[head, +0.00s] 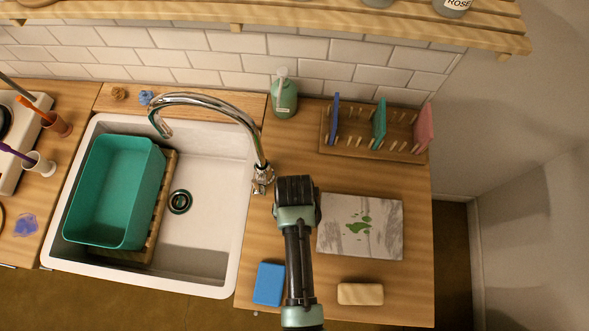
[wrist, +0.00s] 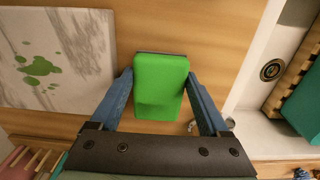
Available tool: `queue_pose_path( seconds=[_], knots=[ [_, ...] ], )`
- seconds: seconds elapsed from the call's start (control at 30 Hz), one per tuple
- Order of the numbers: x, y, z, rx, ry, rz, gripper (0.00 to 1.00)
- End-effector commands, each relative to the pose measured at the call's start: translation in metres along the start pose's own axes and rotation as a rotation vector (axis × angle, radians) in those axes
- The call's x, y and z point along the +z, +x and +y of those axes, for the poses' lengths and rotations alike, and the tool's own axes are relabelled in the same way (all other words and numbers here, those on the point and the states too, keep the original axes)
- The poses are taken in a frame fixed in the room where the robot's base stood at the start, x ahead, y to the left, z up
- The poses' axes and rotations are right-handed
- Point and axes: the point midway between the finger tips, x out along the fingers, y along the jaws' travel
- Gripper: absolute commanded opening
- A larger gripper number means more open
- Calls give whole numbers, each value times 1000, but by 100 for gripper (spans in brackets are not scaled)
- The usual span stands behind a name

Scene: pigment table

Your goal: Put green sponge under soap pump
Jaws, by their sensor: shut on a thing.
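The bright green sponge (wrist: 160,85) sits between the two blue fingers of my gripper (wrist: 160,80) in the wrist view, and the fingers are shut on its sides. A thin dark edge shows along its far end. In the head view my gripper (head: 296,195) is over the counter, between the sink and the stained board; it hides the sponge there. The green soap pump (head: 284,98) with a pale top stands upright at the back of the counter, against the tiled wall, beyond my gripper and apart from it.
A rack (head: 327,140) with blue, teal and pink upright pieces stands right of the pump. A stained board (head: 385,240), a blue sponge (head: 268,284) and a tan block (head: 360,294) lie nearer. The sink (head: 215,215) with a curved faucet (head: 215,102) is left. Counter between gripper and pump is clear.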

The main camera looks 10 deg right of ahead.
Motion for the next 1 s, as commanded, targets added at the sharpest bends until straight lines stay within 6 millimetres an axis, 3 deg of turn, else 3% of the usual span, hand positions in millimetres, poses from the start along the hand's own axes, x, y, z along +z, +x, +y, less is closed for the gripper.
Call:
queue_pose_path(
  seconds=[0.47, 0.5, 0.6, 1.0],
  knots=[
    [0, 11, 0, 0, 0, 0, 28],
    [0, 11, 0, 0, 0, 0, 83],
    [0, 10, 0, 0, 0, 0, 100],
    [-1, -1, 0, 0, 0, 2, 100]
  ],
)
